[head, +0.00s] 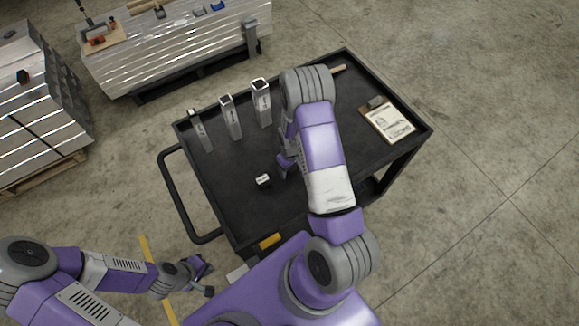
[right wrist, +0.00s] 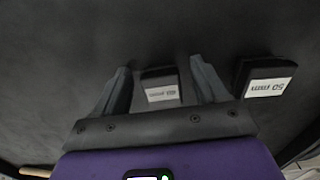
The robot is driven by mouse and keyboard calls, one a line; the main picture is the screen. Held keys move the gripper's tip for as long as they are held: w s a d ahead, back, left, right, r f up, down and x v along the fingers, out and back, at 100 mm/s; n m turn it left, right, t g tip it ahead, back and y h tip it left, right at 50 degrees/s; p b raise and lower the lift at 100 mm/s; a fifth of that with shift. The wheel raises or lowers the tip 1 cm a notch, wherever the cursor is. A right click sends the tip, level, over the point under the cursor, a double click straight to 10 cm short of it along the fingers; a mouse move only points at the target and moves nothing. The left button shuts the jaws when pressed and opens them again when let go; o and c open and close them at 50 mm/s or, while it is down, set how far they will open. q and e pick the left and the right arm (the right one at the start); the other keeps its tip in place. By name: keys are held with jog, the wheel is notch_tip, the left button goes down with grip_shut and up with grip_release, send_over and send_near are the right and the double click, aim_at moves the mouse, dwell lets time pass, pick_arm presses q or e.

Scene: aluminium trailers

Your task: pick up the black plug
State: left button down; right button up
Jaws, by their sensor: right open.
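In the right wrist view, a black plug (right wrist: 160,78) with a white label lies between the two fingers of my open right gripper (right wrist: 161,74). Gaps show on both sides of it, and its label is too small to read surely. A second black plug (right wrist: 265,76), labelled 50 mm, lies just outside the right-hand finger. In the head view one labelled black plug (head: 263,180) shows on the cart, left of my right gripper (head: 287,164); the other is hidden by my arm. My left gripper (head: 211,278) is open and empty, off the cart's near left side.
The black cart (head: 225,190) carries several upright aluminium tubes (head: 262,103) at the back left, a clipboard (head: 388,122) at the right and a yellow item (head: 270,241) at the near edge. A handle rail (head: 172,200) runs along its left. Aluminium stacks (head: 170,55) stand behind.

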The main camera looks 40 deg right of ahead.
jog(key=shift+w, duration=0.1)
jog(key=c, duration=1)
